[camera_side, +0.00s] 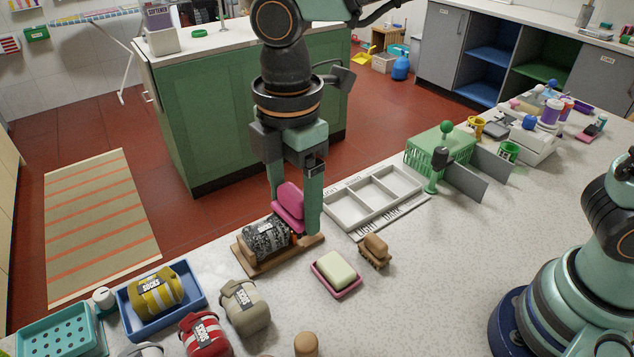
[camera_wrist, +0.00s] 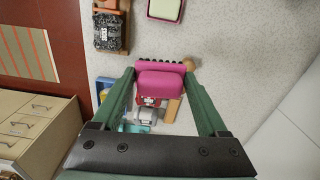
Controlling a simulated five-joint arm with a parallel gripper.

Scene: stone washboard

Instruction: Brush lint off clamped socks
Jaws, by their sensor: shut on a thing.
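My gripper (camera_side: 293,215) is shut on a pink brush (camera_side: 288,202), held between its two green fingers. The brush also shows in the wrist view (camera_wrist: 160,83), with darker bristles along its upper edge. A dark speckled sock bundle (camera_side: 263,240) with a label lies on a wooden clamp board (camera_side: 295,252). In the side view the brush is just beside and above the bundle's right end. In the wrist view the bundle (camera_wrist: 107,32) is up and left of the brush, apart from it in the picture. I cannot tell whether they touch. Lint is too small to make out.
Yellow socks (camera_side: 155,293) sit in a blue tray (camera_side: 200,297). Beige socks (camera_side: 245,306) and red socks (camera_side: 205,335) lie nearby. A soap dish (camera_side: 336,275), a small wooden brush (camera_side: 375,250) and a white divided tray (camera_side: 375,197) stand to the right.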

